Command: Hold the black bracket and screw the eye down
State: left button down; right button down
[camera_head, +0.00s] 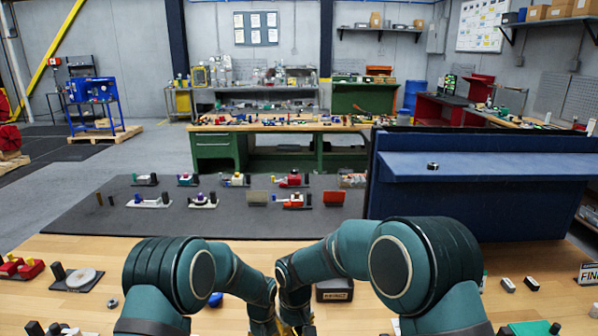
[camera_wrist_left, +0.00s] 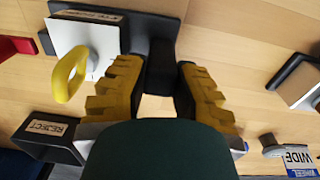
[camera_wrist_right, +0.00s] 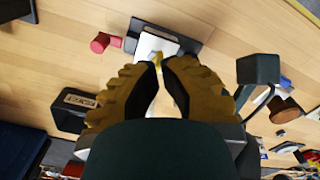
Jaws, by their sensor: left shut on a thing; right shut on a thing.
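In the left wrist view the black bracket (camera_wrist_left: 161,66) stands between the yellow fingers of my left gripper (camera_wrist_left: 156,85), which is shut on it. To its left the yellow eye (camera_wrist_left: 70,74) stands on a grey stem over a white plate (camera_wrist_left: 85,30) with a black, labelled base. In the right wrist view my right gripper (camera_wrist_right: 164,68) has its fingertips close together at the yellow eye (camera_wrist_right: 157,58), shut on it. The fingers hide most of the eye there. In the head view my arms hide most of the work and both grippers are mostly out of sight.
A black labelled bin (camera_head: 335,290) stands on the wooden table beside my arms; it also shows in the left wrist view (camera_wrist_left: 45,136). A red cylinder (camera_wrist_right: 100,43) lies near the plate. A blue panel with a shelf (camera_head: 470,166) rises behind on the right.

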jog(key=shift+w+d+f, duration=0.3)
jog(key=shift+d+f, duration=0.1)
jog(key=shift+f, duration=0.6)
jog(key=shift+w+d+f, duration=0.35)
jog(key=shift+d+f, duration=0.05)
jog(key=shift+f, duration=0.65)
jog(key=shift+w+d+f, duration=0.3)
jog(key=shift+d+f, duration=0.1)
jog(key=shift+f, duration=0.6)
jog(key=shift+w+a, duration=0.15)
jog(key=shift+a, duration=0.1)
jog(key=shift+s+a, duration=0.2)
jog(key=shift+a, duration=0.05)
jog(key=shift+s+a, duration=0.25)
jog(key=shift+a, duration=0.1)
jog(key=shift+s+a, duration=0.25)
jog(key=shift+a, duration=0.25)
jog(key=shift+s, duration=0.25)
